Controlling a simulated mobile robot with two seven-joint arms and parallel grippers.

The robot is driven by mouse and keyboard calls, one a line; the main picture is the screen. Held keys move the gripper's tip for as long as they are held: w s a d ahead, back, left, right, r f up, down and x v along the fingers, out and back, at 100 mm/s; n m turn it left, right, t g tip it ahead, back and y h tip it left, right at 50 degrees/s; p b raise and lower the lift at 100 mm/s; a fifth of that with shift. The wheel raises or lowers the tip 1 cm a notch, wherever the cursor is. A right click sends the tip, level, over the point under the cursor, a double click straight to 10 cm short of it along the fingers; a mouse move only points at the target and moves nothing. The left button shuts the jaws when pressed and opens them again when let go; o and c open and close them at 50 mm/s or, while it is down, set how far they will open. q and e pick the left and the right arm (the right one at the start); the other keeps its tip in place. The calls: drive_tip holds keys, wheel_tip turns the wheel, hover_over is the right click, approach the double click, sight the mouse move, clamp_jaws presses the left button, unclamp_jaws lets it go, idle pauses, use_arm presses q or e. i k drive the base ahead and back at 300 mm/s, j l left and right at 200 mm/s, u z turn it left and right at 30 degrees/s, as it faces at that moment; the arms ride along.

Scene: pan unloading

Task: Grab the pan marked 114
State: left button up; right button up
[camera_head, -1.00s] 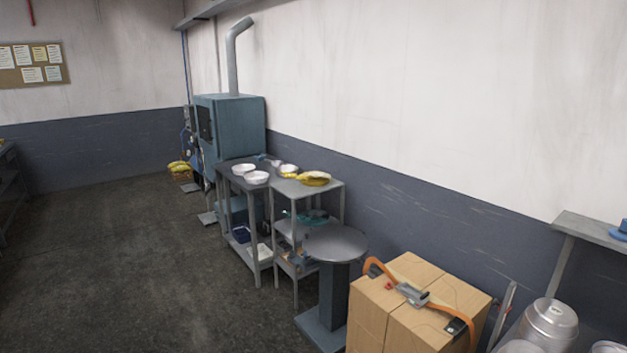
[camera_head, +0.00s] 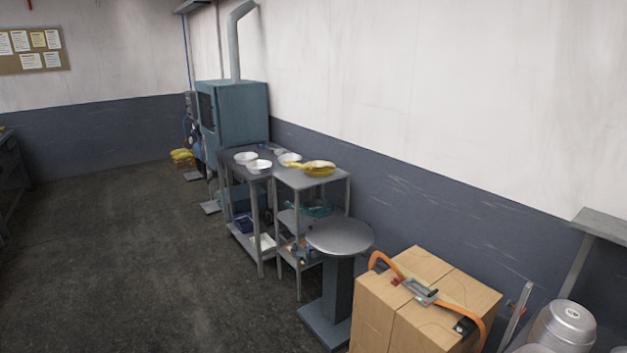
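Several small pale round pans or bowls stand on two grey metal tables by the wall. One pan (camera_head: 246,157) is at the back left and another pan (camera_head: 259,166) is in front of it. A third pale pan (camera_head: 289,158) stands close to the gap between the tables. I cannot read any number on them, so I cannot tell which is marked 114. Neither of my grippers is in view.
A yellow item (camera_head: 318,169) lies on the right table. A round-topped pedestal (camera_head: 340,238) and strapped cardboard boxes (camera_head: 385,316) stand in front. A blue oven-like cabinet (camera_head: 238,118) is behind. A metal pot (camera_head: 566,328) is at lower right. Open floor (camera_head: 130,250) lies left.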

sight(319, 163)
drive_tip(key=i+j, duration=0.1)
drive_tip(key=i, duration=5.55)
drive_tip(key=l+z, duration=0.05)
drive_tip(key=l, duration=0.05)
